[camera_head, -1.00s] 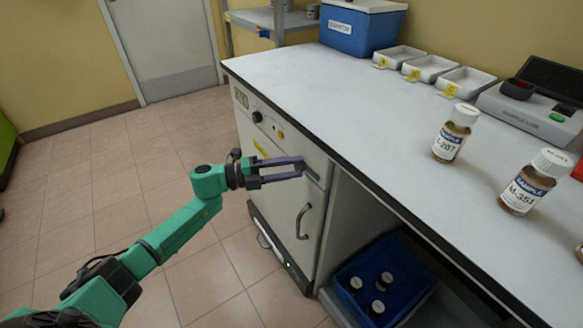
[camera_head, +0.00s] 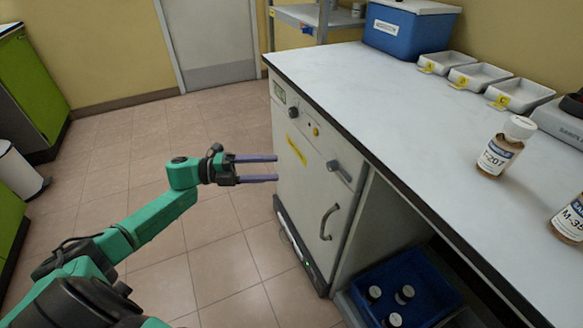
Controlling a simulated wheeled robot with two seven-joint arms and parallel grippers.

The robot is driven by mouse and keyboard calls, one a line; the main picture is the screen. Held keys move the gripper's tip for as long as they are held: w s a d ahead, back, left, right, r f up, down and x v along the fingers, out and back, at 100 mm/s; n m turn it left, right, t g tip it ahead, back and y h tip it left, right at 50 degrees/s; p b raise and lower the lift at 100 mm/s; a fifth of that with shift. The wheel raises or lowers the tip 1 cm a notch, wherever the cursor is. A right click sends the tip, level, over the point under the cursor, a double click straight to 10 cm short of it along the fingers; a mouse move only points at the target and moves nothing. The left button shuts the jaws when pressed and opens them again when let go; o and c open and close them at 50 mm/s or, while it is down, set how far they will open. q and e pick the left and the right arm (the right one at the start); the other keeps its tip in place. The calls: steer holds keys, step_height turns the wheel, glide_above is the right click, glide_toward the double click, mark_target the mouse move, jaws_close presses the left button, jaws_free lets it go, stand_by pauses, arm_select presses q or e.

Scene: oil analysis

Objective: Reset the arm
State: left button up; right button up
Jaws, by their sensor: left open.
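My left arm (camera_head: 150,215) is green and black and reaches in from the lower left. My left gripper (camera_head: 276,168) is open and empty, its two purple-grey fingers pointing right. In the picture its fingertips lie at the left edge of the white cabinet unit (camera_head: 297,185); whether they touch it I cannot tell. The cabinet front has a knob, a grey latch handle (camera_head: 339,171) and a curved door handle (camera_head: 328,222), and its door looks shut. My right gripper is not in view.
The white counter (camera_head: 400,115) carries sample bottles (camera_head: 500,147), several white trays (camera_head: 518,94) and a blue cooler (camera_head: 408,28). A blue crate (camera_head: 440,280) with capped bottles sits below it. The tiled floor (camera_head: 120,140) around my left arm is clear. A white bin (camera_head: 18,172) stands far left.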

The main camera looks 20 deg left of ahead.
arm_select(q)
steer(key=shift+s+a, duration=0.15)
steer(key=shift+a, duration=0.05)
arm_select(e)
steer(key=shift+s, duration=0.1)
